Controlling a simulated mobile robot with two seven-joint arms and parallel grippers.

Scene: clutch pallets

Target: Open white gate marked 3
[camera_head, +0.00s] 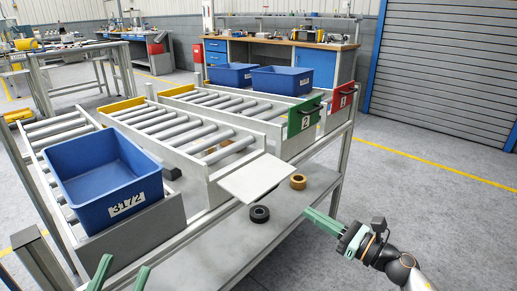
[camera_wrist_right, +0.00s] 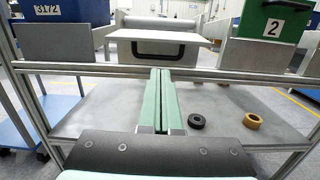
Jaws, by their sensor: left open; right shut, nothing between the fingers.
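The white gate (camera_head: 256,178) is a plain panel at the front end of the middle-left roller lane. It lies folded outward, close to level, and no number on it can be read. The right wrist view shows the panel (camera_wrist_right: 165,37) edge-on with a black handle (camera_wrist_right: 153,48) below it. My right gripper (camera_head: 322,222) is shut and empty, right of the gate and apart from it. In the wrist view its fingers (camera_wrist_right: 159,100) point toward the gate from below. My left gripper (camera_head: 121,274) is open at the bottom left, only its green fingertips showing.
A blue crate marked 3172 (camera_head: 100,177) stands on the left lane. The green gate marked 2 (camera_head: 304,121) and a red gate (camera_head: 341,97) stand upright to the right. A black roll (camera_head: 259,213) and a brown roll (camera_head: 298,181) lie on the lower shelf (camera_head: 215,250). The right floor is clear.

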